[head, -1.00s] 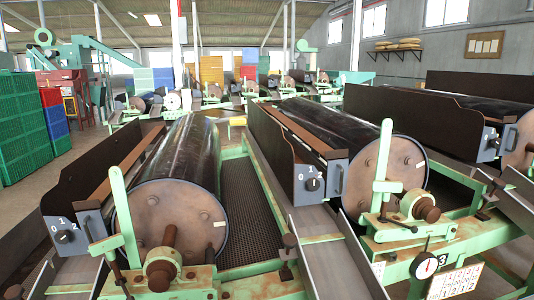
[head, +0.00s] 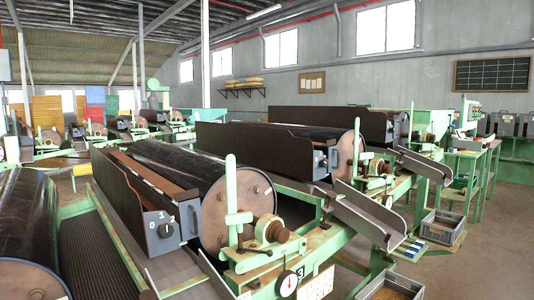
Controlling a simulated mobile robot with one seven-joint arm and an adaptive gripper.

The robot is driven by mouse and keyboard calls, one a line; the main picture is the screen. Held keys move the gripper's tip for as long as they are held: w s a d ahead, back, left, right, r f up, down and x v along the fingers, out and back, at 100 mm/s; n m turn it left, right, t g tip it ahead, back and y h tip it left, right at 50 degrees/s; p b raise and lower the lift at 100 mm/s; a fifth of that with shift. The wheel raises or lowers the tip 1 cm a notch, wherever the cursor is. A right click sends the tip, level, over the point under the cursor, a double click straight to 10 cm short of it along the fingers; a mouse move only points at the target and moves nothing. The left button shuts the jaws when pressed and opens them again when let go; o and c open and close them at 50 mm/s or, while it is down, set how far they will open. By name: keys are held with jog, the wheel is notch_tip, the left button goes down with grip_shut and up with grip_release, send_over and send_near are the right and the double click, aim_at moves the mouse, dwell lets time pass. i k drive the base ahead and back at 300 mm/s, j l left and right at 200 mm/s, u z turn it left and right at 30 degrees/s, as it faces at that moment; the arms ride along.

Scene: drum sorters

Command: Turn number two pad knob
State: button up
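The nearest full machine has a blue-grey end panel (head: 166,229) with a black pad knob (head: 165,230) on its face, marked with 0 and 1 and a further mark at the right. The knob's exact setting is too small to tell. A dark drum (head: 165,170) with a round brown end (head: 238,205) lies right of that panel. The machine behind it to the right has a similar panel (head: 324,160) with a small dark knob. I cannot read which machine is number two. My gripper is not in view.
Another drum (head: 28,225) is cut off at the left edge. A green lever (head: 231,195), a round gauge (head: 288,283) and metal chutes (head: 365,213) jut out in front. A grey crate (head: 441,227) stands on the floor. Clear floor shows at the right.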

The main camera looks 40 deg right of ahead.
aim_at(325, 162)
jog(key=z, duration=1.55)
jog(key=k+l+u, duration=0.1)
jog(key=k, duration=0.35)
jog(key=l+u, duration=0.1)
jog(key=u, duration=0.15)
jog(key=i+l+z, duration=0.1)
jog(key=i+l, duration=0.5)
